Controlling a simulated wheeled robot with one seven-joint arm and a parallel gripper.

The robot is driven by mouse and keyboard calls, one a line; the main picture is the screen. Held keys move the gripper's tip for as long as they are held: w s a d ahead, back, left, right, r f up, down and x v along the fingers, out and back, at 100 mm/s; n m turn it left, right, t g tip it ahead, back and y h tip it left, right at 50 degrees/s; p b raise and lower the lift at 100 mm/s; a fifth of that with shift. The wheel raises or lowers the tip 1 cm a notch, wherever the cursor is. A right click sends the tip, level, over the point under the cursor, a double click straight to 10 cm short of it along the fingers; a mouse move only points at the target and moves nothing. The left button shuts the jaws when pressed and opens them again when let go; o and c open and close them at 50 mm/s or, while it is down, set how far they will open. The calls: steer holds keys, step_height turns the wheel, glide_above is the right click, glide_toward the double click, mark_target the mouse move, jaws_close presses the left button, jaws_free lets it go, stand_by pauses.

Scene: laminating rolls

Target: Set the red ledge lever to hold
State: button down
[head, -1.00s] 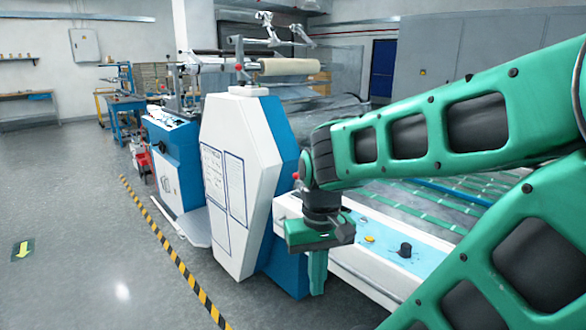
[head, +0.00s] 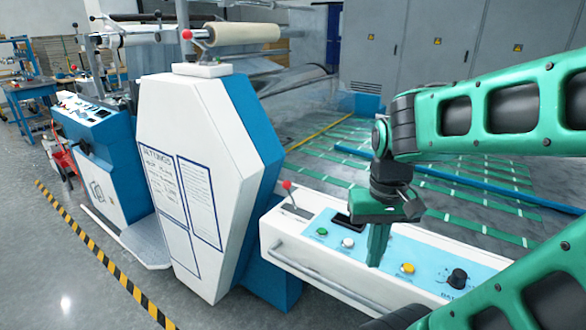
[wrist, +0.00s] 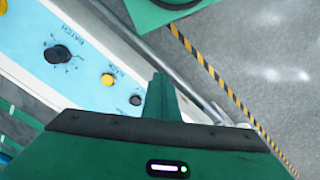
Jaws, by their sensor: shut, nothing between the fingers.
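The red ledge lever (head: 287,186) has a red ball on a thin stem. It rises from a slotted plate at the left end of the white ledge with the light blue control panel (head: 325,218). Its stem looks close to upright; I cannot read any mark for hold. My gripper (head: 377,258) is shut and empty, pointing down over the panel, to the right of the lever and apart from it. In the wrist view its closed fingers (wrist: 158,92) show beside the panel's front edge. The lever is not in the wrist view.
The panel carries a green button (head: 322,231), a white button (head: 348,243), a yellow button (head: 407,268) and a black knob (head: 457,278). A tall white cabinet (head: 180,190) stands left of the ledge. Another red-ball lever (head: 187,34) is on top of it.

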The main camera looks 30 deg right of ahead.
steer(key=shift+w+a, duration=0.25)
steer(key=shift+a, duration=0.1)
steer(key=w+r+n+t, duration=0.1)
steer(key=w+r+n, duration=0.2)
steer(key=w, duration=1)
steer(key=w+r+n+t, duration=0.1)
steer(key=w+r+n, duration=0.2)
steer(key=w, duration=1)
steer(key=w+r+n+t, duration=0.1)
steer(key=w+r+n, duration=0.2)
steer(key=w, duration=1)
steer(key=shift+r, duration=0.35)
steer(key=shift+d, duration=0.1)
